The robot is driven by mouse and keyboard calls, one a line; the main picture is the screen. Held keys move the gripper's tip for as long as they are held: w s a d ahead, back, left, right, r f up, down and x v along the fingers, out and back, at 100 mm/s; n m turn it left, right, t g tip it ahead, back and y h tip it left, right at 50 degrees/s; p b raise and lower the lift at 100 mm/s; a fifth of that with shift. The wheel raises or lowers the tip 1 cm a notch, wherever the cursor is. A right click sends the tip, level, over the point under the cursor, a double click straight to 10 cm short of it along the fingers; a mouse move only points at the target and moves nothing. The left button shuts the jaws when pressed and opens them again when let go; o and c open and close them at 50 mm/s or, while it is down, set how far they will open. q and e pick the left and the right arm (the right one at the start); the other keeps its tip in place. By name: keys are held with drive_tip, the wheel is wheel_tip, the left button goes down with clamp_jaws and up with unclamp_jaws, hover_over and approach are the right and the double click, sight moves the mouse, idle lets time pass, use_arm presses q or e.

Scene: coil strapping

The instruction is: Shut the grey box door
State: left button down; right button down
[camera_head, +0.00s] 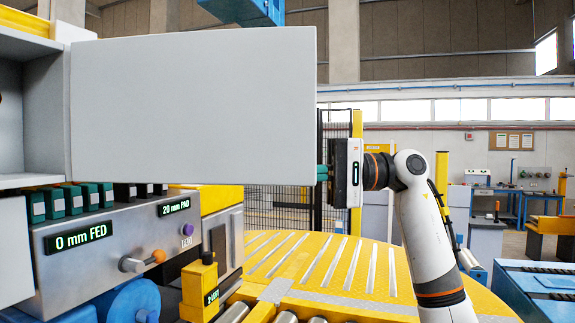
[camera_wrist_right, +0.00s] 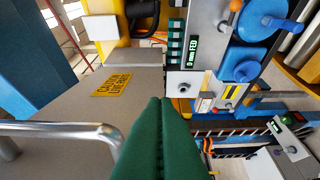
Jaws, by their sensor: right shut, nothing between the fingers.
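The grey box door (camera_head: 195,105) stands wide open in the head view, a large flat panel extending right from the open grey box (camera_head: 45,110). My right gripper (camera_head: 322,173) is at the door's free right edge, near its lower corner. Its green fingers are partly hidden by the door there, and I cannot tell whether they touch it. In the right wrist view the green fingers (camera_wrist_right: 161,110) are shut together and empty. Beside them is a grey panel (camera_wrist_right: 60,105), apparently the door's outer face, with a yellow label (camera_wrist_right: 111,85) and a metal bar handle (camera_wrist_right: 60,129). My left gripper is not in view.
Below the door is a control panel (camera_head: 120,245) with green displays, knobs and a row of green blocks. A yellow slatted turntable (camera_head: 330,260) and rollers lie below right. A black mesh fence (camera_head: 280,205) stands behind the door. The air right of my right arm looks open.

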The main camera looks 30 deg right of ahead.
sight(288, 177)
drive_tip(key=s+a, duration=0.1)
drive_tip(key=s+a+p, duration=0.1)
drive_tip(key=a, duration=0.1)
drive_tip(key=shift+s+a+r, duration=0.1)
drive_tip(key=shift+s, duration=0.1)
drive_tip(key=shift+s+a, duration=0.1)
drive_tip(key=shift+s, duration=0.2)
drive_tip(key=shift+w+a, duration=0.1)
drive_tip(key=shift+w, duration=0.05)
